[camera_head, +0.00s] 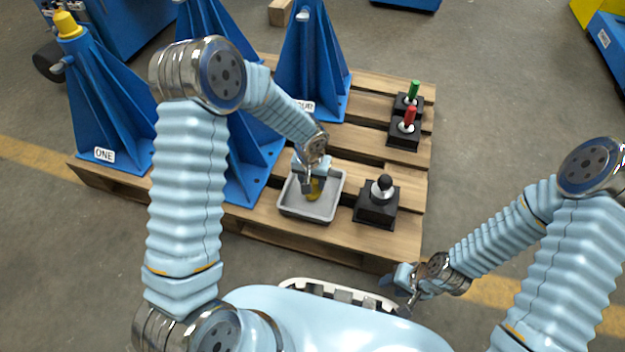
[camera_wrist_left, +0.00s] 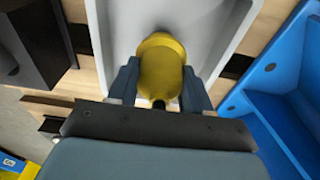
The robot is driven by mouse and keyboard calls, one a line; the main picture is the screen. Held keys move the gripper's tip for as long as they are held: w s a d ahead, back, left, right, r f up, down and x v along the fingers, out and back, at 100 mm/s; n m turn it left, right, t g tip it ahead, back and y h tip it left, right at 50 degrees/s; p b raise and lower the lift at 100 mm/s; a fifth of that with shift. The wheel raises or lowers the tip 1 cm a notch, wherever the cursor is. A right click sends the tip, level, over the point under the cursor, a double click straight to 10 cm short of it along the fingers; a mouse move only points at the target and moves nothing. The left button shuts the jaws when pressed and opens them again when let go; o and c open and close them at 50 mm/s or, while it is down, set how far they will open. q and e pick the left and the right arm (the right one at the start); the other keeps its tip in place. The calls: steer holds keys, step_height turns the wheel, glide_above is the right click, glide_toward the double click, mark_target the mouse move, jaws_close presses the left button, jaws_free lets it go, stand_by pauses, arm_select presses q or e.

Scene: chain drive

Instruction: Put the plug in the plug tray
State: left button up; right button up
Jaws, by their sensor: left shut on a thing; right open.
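The plug (camera_wrist_left: 160,68) is yellow with a wide round head. My left gripper (camera_wrist_left: 158,88) is shut on it, with one finger on each side. In the head view the plug (camera_head: 314,190) shows as a small yellow patch below my left gripper (camera_head: 312,180), inside the outline of the plug tray. The plug tray (camera_head: 306,213) is a shallow grey tray on the pallet; its pale floor and wall (camera_wrist_left: 203,25) lie behind the plug in the left wrist view. Whether the plug touches the tray floor, I cannot tell. My right gripper (camera_head: 400,288) is open and empty, off the pallet's front edge.
A black block with a black-knobbed pin (camera_head: 378,205) stands right of the tray. Green (camera_head: 412,92) and red (camera_head: 409,120) pins stand in black blocks farther back. Blue stands (camera_head: 100,110) fill the left; one has a yellow piece (camera_head: 67,25) on top.

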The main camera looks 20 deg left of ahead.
arm_select(q)
steer(key=shift+f+b, duration=0.2)
steer(key=shift+b, duration=0.1)
steer(key=o, duration=1.1)
steer(key=shift+r, duration=0.15)
